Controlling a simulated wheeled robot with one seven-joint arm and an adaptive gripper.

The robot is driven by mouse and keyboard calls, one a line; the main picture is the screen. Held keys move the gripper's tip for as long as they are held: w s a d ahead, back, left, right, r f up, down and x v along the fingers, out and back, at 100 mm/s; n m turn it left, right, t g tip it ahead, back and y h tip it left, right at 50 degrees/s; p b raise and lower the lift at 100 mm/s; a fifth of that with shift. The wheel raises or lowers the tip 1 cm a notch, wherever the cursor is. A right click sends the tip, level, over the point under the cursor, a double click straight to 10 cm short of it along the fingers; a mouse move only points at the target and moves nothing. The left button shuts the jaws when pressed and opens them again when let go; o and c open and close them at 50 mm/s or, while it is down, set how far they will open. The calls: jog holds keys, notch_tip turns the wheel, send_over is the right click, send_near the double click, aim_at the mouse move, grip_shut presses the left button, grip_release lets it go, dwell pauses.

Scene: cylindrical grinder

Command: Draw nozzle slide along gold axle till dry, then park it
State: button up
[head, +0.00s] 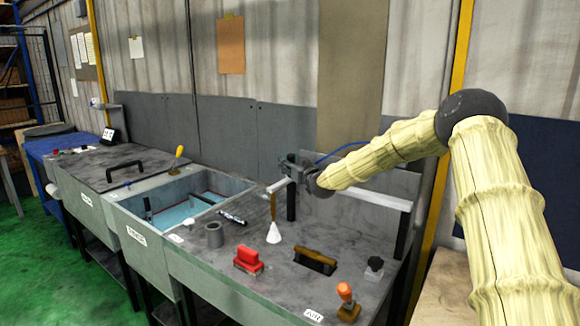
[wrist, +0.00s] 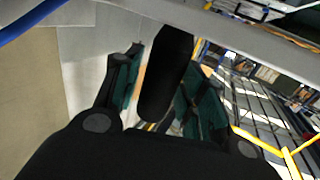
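My gripper (head: 300,168) is at the left part of a pale rail (head: 375,196) on black posts. In the wrist view its two dark green pads (wrist: 165,90) flank a black rounded handle (wrist: 165,75), seemingly the nozzle slide's, and look closed on it. The slide's body is mostly hidden by my gripper in the head view; a short grey piece (head: 280,185) sticks out to the left. A thin gold axle (head: 273,207) stands upright just below that piece, above a white cone (head: 274,235). I cannot tell whether the axle is wet.
A blue hose (head: 340,151) runs behind my gripper. A water basin (head: 180,213) lies left. On the bench stand a grey cup (head: 214,236), a red block (head: 247,260), a brown brush-like block (head: 315,261), a black knob (head: 374,268) and an orange-topped stamp (head: 346,300).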

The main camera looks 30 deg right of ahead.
jog(key=shift+f, duration=0.2)
jog(key=shift+s+d, duration=0.1)
jog(key=shift+s, duration=0.2)
jog(key=s, duration=1.1)
jog(key=shift+s+d, duration=0.2)
jog(key=shift+s, duration=0.05)
